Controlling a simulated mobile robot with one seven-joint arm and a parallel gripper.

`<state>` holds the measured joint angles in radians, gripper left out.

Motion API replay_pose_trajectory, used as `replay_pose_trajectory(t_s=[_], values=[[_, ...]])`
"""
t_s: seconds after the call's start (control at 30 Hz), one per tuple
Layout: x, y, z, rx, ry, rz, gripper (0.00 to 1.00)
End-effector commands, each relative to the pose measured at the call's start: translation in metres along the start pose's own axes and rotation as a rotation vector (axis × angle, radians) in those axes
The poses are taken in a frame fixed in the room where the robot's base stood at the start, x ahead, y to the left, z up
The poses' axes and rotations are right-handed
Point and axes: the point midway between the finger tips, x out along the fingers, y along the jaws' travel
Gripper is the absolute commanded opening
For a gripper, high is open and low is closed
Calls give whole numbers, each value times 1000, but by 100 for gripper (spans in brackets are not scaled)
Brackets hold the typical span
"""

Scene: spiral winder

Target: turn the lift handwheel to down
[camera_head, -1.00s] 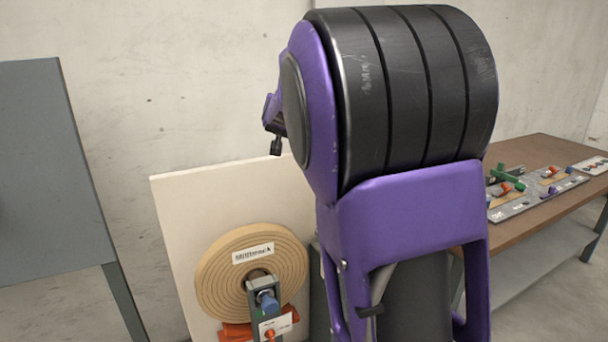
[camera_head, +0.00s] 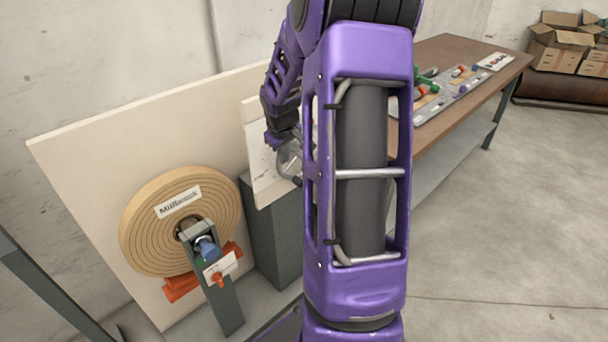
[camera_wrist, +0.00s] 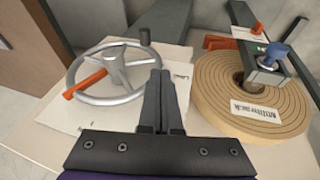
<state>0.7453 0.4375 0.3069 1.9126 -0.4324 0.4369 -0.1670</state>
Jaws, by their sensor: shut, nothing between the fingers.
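The lift handwheel (camera_wrist: 117,72) is a grey spoked wheel with a dark knob (camera_wrist: 145,37) on its rim, at the upper left of the wrist view. An orange-red bar (camera_wrist: 86,84) lies across its left side. A pale panel (camera_wrist: 60,112) with print on it is behind the wheel. My gripper (camera_wrist: 160,77) is shut and empty, its fingertips overlapping the wheel's right rim in the picture. I cannot tell whether they touch it. In the head view the wheel (camera_head: 289,160) is mostly hidden behind my arm.
A tan spiral roll (camera_head: 150,225) stands beside the wheel, with a grey post and blue knob (camera_head: 206,248) in front. A large pale board (camera_head: 95,160) is behind. A brown table (camera_head: 450,55) with coloured parts stands at the right. The floor (camera_head: 500,240) at right is clear.

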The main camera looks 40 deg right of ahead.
Motion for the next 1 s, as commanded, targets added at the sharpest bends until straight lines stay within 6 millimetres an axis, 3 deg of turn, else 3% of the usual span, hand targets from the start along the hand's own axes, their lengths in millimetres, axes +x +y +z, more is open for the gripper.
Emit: replay_pose_trajectory(t_s=[0.17, 0.63, 1.0], values=[[13, 3, 2, -5, -3, 5, 0], [108, 5, 3, -3, -3, 5, 0], [133, 24, 10, -2, 0, 6, 0]])
